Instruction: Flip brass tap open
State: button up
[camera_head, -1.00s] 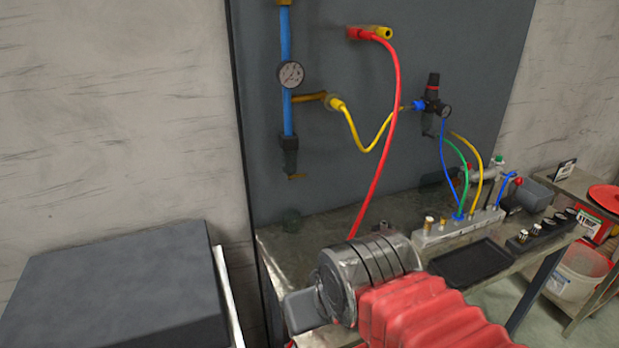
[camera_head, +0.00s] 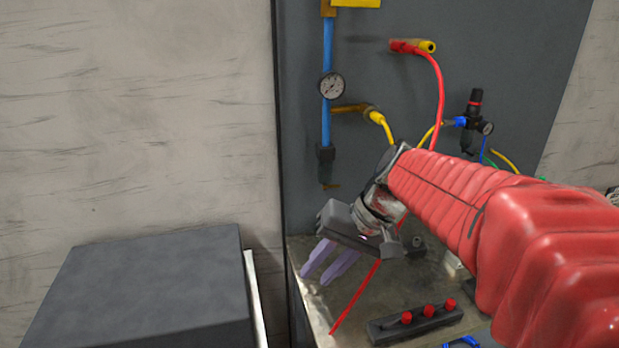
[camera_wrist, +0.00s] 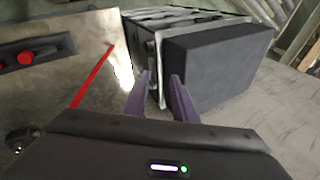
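A blue pipe (camera_head: 327,60) with a round gauge (camera_head: 332,86) runs down the grey panel in the head view. A brass fitting (camera_head: 348,108) branches right from it to a yellow hose. A smaller brass-coloured part (camera_head: 329,186) hangs below the black body at the pipe's bottom, and another (camera_head: 327,9) sits at the top edge. I cannot tell which is the tap or read its handle position. My gripper (camera_head: 318,278) is below the pipe, apart from these parts, pointing down-left. Its purple fingers (camera_wrist: 160,77) are apart and empty in the wrist view.
A red hose (camera_head: 440,95) hangs from the panel and passes behind my wrist to the metal bench (camera_head: 300,250). A black bar with red knobs (camera_head: 415,322) lies on the bench. A dark box (camera_head: 150,290) stands left. The wall left of the panel is bare.

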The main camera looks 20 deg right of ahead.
jog(key=w+d+m+t+y, duration=0.1)
jog(key=w+d+y, duration=0.2)
jog(key=w+d, duration=0.35)
jog(key=w+d+m+t+y, duration=0.1)
jog(key=w+d+y, duration=0.25)
jog(key=w, duration=0.55)
jog(key=w+d+f+m+t+y, duration=0.1)
jog(key=w+d+t, duration=0.2)
jog(key=d, duration=0.6)
jog(key=w+d+f+m+t+y, duration=0.1)
jog(key=w+d+t, duration=0.2)
jog(key=d, duration=0.5)
jog(key=shift+d+f+y, duration=0.3)
jog(key=shift+d+y, duration=0.05)
jog(key=shift+d, duration=0.05)
send_near(331, 186)
jog(key=x, duration=0.4)
jog(key=w+x, duration=0.1)
jog(key=shift+w+f, duration=0.2)
jog(key=shift+f, duration=0.1)
jog(key=shift+c, duration=0.5)
grip_shut()
